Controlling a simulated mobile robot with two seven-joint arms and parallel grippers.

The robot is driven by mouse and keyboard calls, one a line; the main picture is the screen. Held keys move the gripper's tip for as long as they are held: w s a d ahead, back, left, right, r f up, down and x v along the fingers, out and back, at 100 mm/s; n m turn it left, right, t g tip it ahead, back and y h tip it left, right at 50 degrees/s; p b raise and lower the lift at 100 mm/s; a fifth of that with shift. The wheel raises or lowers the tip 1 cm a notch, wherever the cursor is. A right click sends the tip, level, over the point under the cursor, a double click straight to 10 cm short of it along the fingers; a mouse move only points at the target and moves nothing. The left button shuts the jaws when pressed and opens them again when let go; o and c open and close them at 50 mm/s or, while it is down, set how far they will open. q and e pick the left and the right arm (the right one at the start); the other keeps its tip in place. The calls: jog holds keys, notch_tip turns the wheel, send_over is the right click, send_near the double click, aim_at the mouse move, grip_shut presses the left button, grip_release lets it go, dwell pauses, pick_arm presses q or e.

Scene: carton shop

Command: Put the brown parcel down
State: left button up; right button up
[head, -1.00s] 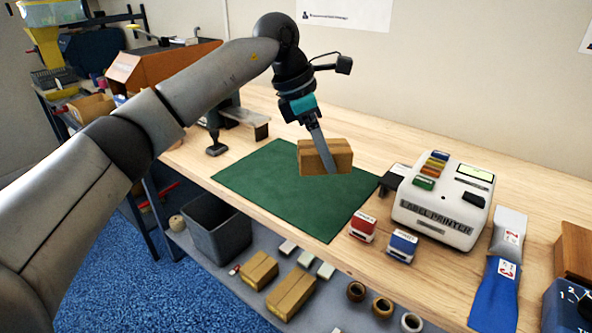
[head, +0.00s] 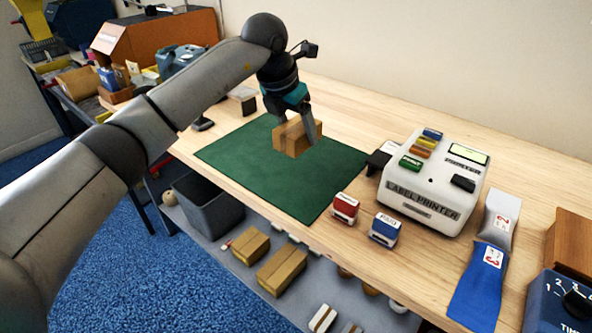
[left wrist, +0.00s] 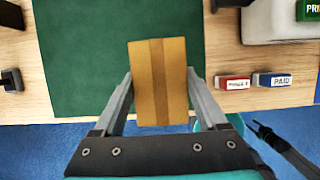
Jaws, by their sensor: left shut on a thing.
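The brown parcel (head: 297,137) is a small cardboard box with a tape strip. My left gripper (head: 296,130) is shut on it, one finger on each side. In the head view the parcel is over the green mat (head: 235,155); whether it touches the mat I cannot tell. In the left wrist view the parcel (left wrist: 160,80) sits between both fingers, with the green mat (left wrist: 80,60) beneath and around it.
The label printer (head: 432,185) stands right of the mat. A red stamp (head: 345,208) and a blue stamp (head: 385,229) stand near the bench's front edge. More cartons (head: 282,271) and a dark bin (head: 208,207) are below. The mat's front part is clear.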

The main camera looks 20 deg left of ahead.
pick_arm(q)
notch_tip(320, 180, down, 6)
jog(key=shift+r+b, duration=0.1)
jog(key=shift+b, duration=0.25)
jog(key=shift+d+f, duration=0.1)
jog(key=shift+f, duration=0.4)
notch_tip(320, 180, down, 4)
jog(key=shift+r+b, duration=0.25)
jog(key=shift+b, duration=0.1)
jog(key=shift+f, duration=0.35)
pick_arm(e)
jog(key=w, duration=0.1)
jog(key=w+d+f, duration=0.1)
jog(key=w+d, duration=0.1)
jog(key=shift+f+t, duration=0.3)
pick_arm(q)
jog(key=shift+f, duration=0.1)
jog(key=o, duration=1.5)
pick_arm(e)
jog(key=shift+s+f, duration=0.1)
jog(key=shift+s, duration=0.1)
